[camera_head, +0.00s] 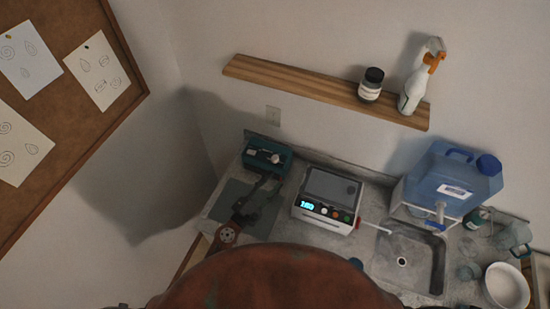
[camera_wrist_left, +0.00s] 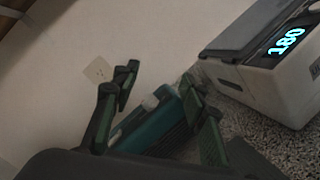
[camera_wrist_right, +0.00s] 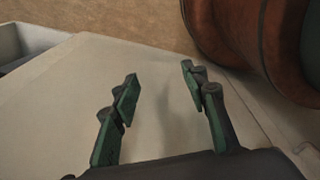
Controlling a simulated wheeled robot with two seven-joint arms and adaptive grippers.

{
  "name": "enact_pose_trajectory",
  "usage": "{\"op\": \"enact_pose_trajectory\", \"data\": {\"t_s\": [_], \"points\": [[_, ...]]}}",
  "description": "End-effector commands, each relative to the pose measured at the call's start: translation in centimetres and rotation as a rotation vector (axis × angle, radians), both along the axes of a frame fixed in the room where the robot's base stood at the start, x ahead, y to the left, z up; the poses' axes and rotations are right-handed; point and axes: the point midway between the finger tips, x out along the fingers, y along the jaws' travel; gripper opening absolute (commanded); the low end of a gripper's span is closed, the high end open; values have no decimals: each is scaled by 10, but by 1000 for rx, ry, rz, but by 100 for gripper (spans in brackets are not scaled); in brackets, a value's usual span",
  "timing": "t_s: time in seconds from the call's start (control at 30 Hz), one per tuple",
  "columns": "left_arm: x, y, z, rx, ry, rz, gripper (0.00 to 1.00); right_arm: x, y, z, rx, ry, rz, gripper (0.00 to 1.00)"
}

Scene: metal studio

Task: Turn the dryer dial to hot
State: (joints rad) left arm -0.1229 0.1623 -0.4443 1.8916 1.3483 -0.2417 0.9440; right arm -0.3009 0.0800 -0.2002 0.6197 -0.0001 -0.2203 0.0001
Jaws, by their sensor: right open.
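A teal box (camera_head: 267,157) with a whitish round knob (camera_head: 275,158) stands at the back left of the counter. A white machine (camera_head: 328,197) with a lit display and coloured buttons stands to its right. I cannot tell which is the dryer. My left gripper (camera_head: 266,186) is over the counter just in front of the teal box. In the left wrist view, its fingers (camera_wrist_left: 160,78) are apart and empty, with the teal box (camera_wrist_left: 150,128) behind and between them, partly hidden. My right gripper (camera_wrist_right: 160,82) is open and empty in the right wrist view, above a pale surface.
A sink (camera_head: 408,257) lies right of the machine, with a blue water jug (camera_head: 452,178) behind it. A white bowl (camera_head: 506,286) and cups stand at far right. A wooden shelf (camera_head: 310,88) holds a jar (camera_head: 371,84) and a spray bottle (camera_head: 419,80).

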Motion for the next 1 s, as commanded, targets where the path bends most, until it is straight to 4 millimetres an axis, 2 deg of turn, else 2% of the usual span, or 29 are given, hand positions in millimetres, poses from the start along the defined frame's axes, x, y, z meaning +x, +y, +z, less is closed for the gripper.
{"op": "enact_pose_trajectory", "data": {"t_s": [0.03, 0.13, 0.2, 0.33, 0.57, 0.8, 1.0], "points": [[15, -4, 1, -139, 70, 38, 40, 0, 0, 1, 0, 0, 0, 41], [39, -2, -6, -404, 221, 127, 40, 1, 0, 1, 0, -1, 0, 41], [51, 1, -16, -544, 313, 184, 40, 1, 0, 2, 0, -1, 0, 41], [64, 7, -34, -713, 430, 266, 40, 1, 0, 2, 0, -1, 0, 41], [80, 7, -44, -792, 486, 311, 40, 1, 0, 2, 0, -1, 0, 41], [116, -5, -44, -790, 484, 310, 40, 1, 0, 1, 0, -1, 0, 41], [137, -11, -45, -788, 484, 310, 40, 1, 0, -2, 0, -2, 0, 41]]}}
